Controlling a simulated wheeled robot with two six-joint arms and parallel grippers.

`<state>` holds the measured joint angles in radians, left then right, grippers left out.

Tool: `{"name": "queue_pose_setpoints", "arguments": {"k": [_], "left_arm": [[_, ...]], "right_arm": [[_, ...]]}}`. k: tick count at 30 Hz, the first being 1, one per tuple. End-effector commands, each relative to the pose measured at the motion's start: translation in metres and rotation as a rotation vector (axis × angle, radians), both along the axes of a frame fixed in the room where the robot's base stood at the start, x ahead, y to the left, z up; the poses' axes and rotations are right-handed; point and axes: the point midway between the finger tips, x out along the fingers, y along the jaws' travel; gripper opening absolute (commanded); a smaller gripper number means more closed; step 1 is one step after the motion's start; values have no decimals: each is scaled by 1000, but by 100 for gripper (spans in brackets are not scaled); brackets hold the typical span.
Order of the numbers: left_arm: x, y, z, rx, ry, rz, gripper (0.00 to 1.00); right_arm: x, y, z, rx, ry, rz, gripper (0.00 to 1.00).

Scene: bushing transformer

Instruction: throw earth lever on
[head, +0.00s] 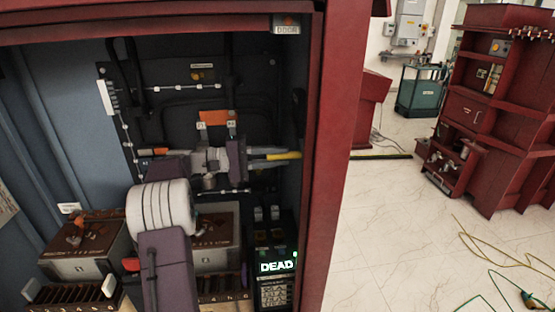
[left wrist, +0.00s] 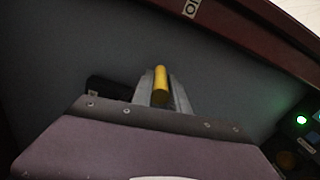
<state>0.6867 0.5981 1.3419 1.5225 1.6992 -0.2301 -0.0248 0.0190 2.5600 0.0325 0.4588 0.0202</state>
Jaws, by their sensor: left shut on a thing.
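The earth lever shows as a yellow-gripped handle (head: 287,156) inside the red cabinet, close to its right wall. My left gripper (head: 270,155) reaches across the cabinet from the lower left and is shut on the lever. In the left wrist view, the grey fingers hold the yellow handle (left wrist: 161,85) between them, with its end sticking out past them. The lever's pivot is hidden. My right gripper is not in view.
A display reading "DEAD" (head: 277,266) stands at the lower right inside the cabinet, with a keypad panel below. Brown boxes (head: 84,252) and terminal strips line the bottom. The cabinet's red right post (head: 325,150) is close to my gripper. Open floor (head: 370,230) lies outside.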

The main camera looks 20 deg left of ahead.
Motion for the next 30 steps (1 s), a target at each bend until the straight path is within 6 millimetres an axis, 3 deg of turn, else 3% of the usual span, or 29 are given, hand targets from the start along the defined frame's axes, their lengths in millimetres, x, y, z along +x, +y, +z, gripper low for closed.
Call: {"name": "queue_pose_setpoints", "arguments": {"k": [13, 14, 15, 16, 25, 30], "left_arm": [[1, 0, -4, 4, 0, -1, 0], [1, 0, -4, 5, 1, -1, 28], [1, 0, -4, 5, 2, -1, 39], [1, 0, -4, 4, 0, -1, 41], [0, 2, -2, 4, -2, 1, 41], [-15, 27, -2, 4, -2, 5, 41]], "right_arm": [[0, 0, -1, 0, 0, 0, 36], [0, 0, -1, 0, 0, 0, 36], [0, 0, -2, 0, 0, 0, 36], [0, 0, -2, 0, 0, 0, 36], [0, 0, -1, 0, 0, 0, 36], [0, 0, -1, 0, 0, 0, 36]]}}
